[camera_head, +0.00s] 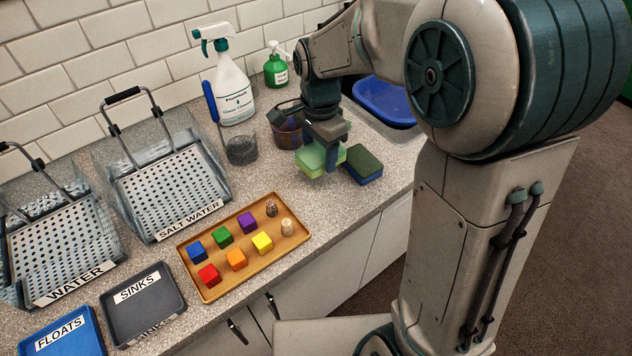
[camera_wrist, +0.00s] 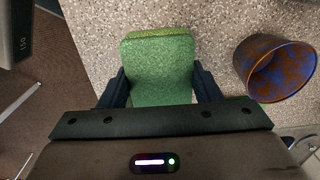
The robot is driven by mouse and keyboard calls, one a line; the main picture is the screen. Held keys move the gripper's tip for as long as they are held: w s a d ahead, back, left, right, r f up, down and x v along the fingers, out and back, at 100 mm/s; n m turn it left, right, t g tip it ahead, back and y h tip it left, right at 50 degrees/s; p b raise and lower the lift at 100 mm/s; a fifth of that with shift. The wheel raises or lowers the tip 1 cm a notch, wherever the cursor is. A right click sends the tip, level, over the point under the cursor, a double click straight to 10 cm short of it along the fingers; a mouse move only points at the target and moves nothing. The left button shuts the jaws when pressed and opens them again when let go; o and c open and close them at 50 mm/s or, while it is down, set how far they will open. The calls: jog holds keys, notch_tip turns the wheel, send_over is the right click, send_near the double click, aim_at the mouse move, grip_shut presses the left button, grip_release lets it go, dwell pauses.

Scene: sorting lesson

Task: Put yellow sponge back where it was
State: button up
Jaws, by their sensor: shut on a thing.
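The yellow sponge (camera_head: 311,160) has a green face and a yellow layer. It is between my gripper's fingers, at the counter's right part in the head view. In the wrist view the sponge (camera_wrist: 160,72) shows its green face, with a thin yellow edge at the top. My gripper (camera_wrist: 160,88) is shut on it, one dark finger on each side. In the head view my gripper (camera_head: 324,150) hides part of it. I cannot tell whether the sponge touches the counter. A second sponge, dark green over blue (camera_head: 363,166), lies just right of it.
A purple-orange cup (camera_head: 287,134) stands close behind; it also shows in the wrist view (camera_wrist: 275,68). A clear cup (camera_head: 240,149) with a blue-handled tool, a spray bottle (camera_head: 234,92) and a green soap bottle (camera_head: 276,70) stand farther back. A tray of blocks (camera_head: 213,290) is front left.

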aim_at(316, 166)
jog(key=s, duration=0.1)
jog(key=s+f, duration=0.2)
jog(key=s, duration=0.1)
jog(key=shift+a+f, duration=0.25)
jog(key=shift+a, duration=0.15)
jog(key=shift+w+f, duration=0.1)
jog(key=shift+f, duration=1.85)
jog(key=shift+f, duration=0.2)
jog(key=o, duration=0.9)
jog(key=shift+o, duration=0.2)
jog(key=shift+r, duration=0.1)
